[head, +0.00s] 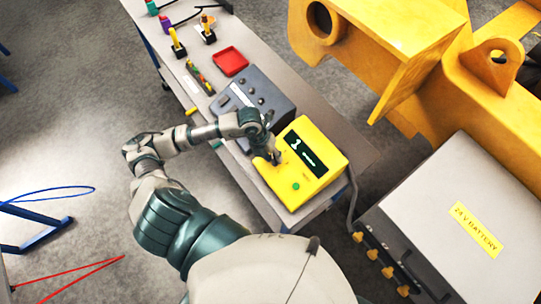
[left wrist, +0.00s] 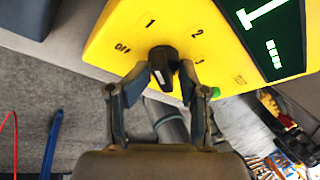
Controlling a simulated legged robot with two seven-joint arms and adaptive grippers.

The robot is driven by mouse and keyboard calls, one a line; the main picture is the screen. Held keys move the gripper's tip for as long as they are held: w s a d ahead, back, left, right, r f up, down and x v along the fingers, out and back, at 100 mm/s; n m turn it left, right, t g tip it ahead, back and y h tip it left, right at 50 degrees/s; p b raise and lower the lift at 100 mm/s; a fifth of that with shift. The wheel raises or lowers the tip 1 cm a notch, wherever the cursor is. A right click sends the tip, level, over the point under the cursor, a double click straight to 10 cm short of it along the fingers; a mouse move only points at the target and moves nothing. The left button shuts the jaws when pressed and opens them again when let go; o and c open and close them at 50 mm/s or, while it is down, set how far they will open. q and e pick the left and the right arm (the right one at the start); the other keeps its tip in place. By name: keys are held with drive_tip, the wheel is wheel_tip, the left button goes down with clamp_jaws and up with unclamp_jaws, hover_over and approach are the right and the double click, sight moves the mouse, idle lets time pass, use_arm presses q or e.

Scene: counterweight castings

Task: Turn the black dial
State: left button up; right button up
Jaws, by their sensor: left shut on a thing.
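The black dial (left wrist: 163,60) sits on the face of a yellow box (head: 318,137) with a dark display (head: 304,153) and a green button (head: 296,186). In the left wrist view the marks OFF, 1, 2 and a partly hidden 3 stand around the dial. My left gripper (left wrist: 165,75) has its two fingers on either side of the dial and is shut on it. In the head view my left gripper (head: 274,157) reaches the box's near left part and mostly hides the dial. My right gripper is not in view.
A grey box with knobs (head: 258,92) stands beside the yellow box on the bench (head: 345,120). A red tray (head: 230,61) lies farther back. A battery case (head: 455,215) and large yellow castings (head: 440,50) stand to the right.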

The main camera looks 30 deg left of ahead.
use_arm(q)
drive_tip(key=shift+s+d+f, duration=0.15)
drive_tip(key=shift+s+d, duration=0.05)
idle(0.5)
drive_tip(key=o, duration=0.6)
drive_tip(key=shift+w, duration=0.1)
drive_tip(key=shift+d, duration=0.2)
drive_tip(key=shift+p+v, duration=0.65)
drive_tip(key=shift+v, duration=0.3)
drive_tip(key=a+p+v, duration=0.2)
drive_tip(key=p+v, duration=0.1)
drive_tip(key=v, duration=1.5)
drive_tip(key=shift+s+f, duration=0.3)
drive_tip(key=shift+s, duration=0.05)
